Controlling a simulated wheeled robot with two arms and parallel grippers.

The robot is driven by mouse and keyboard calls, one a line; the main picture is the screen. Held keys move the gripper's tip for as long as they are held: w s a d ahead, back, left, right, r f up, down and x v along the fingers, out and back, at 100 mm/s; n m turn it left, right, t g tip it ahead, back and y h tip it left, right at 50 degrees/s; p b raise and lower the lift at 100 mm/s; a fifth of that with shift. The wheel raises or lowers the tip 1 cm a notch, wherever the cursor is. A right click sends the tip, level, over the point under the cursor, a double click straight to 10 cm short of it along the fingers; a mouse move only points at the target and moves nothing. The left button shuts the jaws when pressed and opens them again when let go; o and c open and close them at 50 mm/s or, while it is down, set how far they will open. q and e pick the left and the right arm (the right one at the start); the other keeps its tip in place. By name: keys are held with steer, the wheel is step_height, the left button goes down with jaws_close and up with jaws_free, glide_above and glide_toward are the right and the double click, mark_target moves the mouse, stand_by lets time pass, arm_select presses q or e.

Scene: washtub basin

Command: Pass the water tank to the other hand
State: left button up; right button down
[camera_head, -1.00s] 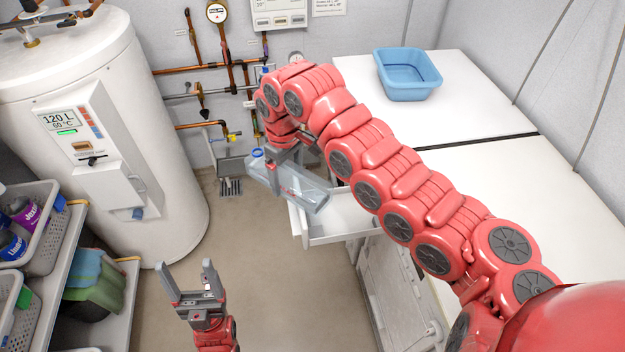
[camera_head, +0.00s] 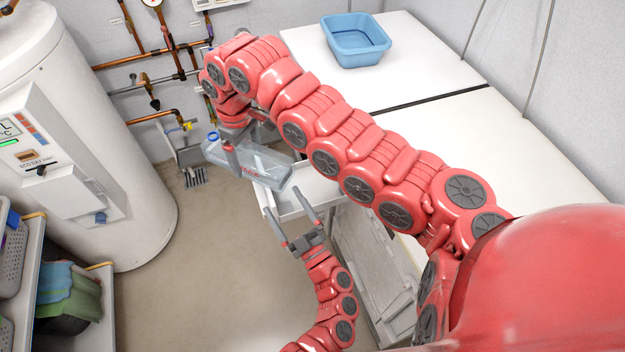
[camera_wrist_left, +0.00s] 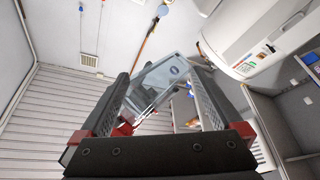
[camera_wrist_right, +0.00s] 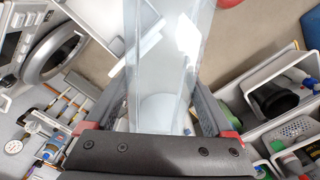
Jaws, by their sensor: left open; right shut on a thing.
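The tank fills the space between the fingers in the right wrist view (camera_wrist_right: 168,75). My left gripper (camera_head: 290,225) is open and empty, just below and right of the tank's free end, fingers pointing up toward it. In the left wrist view the tank (camera_wrist_left: 165,82) shows beyond and between the open fingers, and I see no contact.
An open white drawer (camera_head: 290,207) of the counter is close behind my left gripper. A blue basin (camera_head: 357,45) stands on the white counter (camera_head: 440,55). A white water heater (camera_head: 130,190) and shelves (camera_head: 102,300) are at left. The floor between is clear.

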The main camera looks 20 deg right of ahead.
arm_select(q)
steer(key=s+d+r+g+y, duration=0.1)
steer(key=d+r+g+y, duration=0.3)
steer(key=d+r, duration=0.2)
steer(key=g+y, duration=0.2)
steer(key=g, duration=0.1)
glide_toward(265, 161)
steer(key=shift+d+f+m, duration=0.4)
steer(key=shift+d+f, duration=0.4)
steer(key=shift+d, duration=0.15)
steer(key=shift+a+r+g, duration=0.1)
steer(key=shift+r+g, duration=0.25)
steer(key=shift+g, duration=0.05)
steer(key=shift+w+a+f+y, duration=0.2)
steer(key=shift+w+a+y, duration=0.1)
steer(key=shift+w+a, duration=0.25)
steer(key=shift+w+a+r, duration=0.2)
steer(key=shift+w+a, duration=0.3)
steer(key=shift+w, duration=0.05)
steer(key=x, duration=0.8)
steer(key=shift+w+a, duration=0.25)
steer(key=shift+w, duration=0.05)
